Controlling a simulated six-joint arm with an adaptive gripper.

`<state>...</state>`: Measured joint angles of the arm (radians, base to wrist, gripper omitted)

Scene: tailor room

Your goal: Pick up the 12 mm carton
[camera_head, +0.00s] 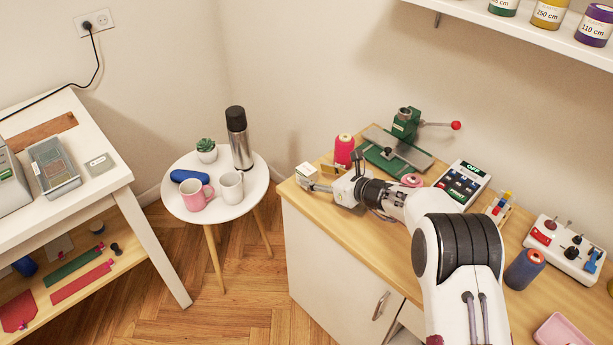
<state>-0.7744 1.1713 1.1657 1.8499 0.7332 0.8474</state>
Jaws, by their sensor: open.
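A small white carton (306,173) sits at the left end of the wooden workbench (335,237), close to its corner. Its print is too small to read, so I cannot tell whether it says 12 mm. My gripper (322,180) is at the same end of the bench, just right of the carton, with its fingers pointing left towards it. It is open. I cannot tell whether a finger touches the carton or reaches beside it.
A pink thread spool (344,149) and a green press (396,150) stand behind my gripper. A round table (226,214) stands left, apart from the bench.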

